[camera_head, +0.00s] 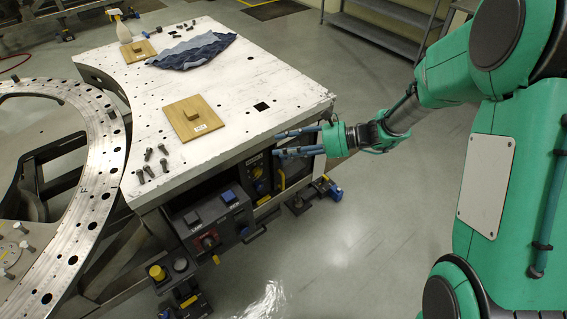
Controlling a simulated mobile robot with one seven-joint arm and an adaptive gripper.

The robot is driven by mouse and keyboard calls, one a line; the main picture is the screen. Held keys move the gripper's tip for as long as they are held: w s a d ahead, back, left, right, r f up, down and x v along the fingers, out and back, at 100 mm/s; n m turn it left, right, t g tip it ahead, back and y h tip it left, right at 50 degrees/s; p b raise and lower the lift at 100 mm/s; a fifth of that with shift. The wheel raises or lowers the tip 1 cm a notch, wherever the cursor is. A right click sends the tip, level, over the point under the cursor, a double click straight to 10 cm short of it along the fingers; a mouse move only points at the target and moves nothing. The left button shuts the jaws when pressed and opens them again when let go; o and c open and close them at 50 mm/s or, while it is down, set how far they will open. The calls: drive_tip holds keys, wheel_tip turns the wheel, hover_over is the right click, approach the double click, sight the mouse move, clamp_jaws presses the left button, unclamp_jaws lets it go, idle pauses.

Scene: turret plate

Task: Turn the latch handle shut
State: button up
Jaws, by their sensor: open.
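My gripper (277,144) comes in from the right at the table's right edge. Its two blue-grey fingers are spread apart, pointing left, with nothing between them. Below and just behind the fingertips, a dark panel (257,173) under the table edge carries a yellow knob-like part. A slim yellow upright bar (281,180) shows at the panel's right side, below the gripper and apart from it; it may be the latch handle, but I cannot tell for certain. The fingers hide part of this area.
The white perforated table (240,95) holds a wooden board (194,118) with a block, loose bolts (150,165) and a blue cloth (192,52). A grey box with a red knob (209,241) hangs at the table's front. Open floor lies to the right.

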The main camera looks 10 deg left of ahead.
drive_tip(key=w+a+f+m+t+y, duration=0.1)
drive_tip(key=w+f+m+t+y, duration=0.15)
drive_tip(key=w+f+m, duration=0.45)
drive_tip(key=m+t+h+b, duration=0.2)
drive_tip(key=m+t+h, duration=0.2)
drive_tip(key=m+t, duration=0.6)
approach(281, 160)
drive_tip(key=s+d+n, duration=0.1)
drive_tip(key=s+d, duration=0.3)
drive_tip(key=shift+w+a+f+t, duration=0.1)
drive_tip(key=shift+w+f+t, duration=0.05)
drive_tip(key=shift+f+t, duration=0.1)
drive_tip(key=b+x, duration=0.1)
drive_tip(key=x, duration=1.2)
drive_tip(key=shift+w+a+b, duration=0.25)
drive_tip(key=shift+a+b, duration=0.05)
drive_tip(key=shift+b, duration=0.05)
clamp_jaws()
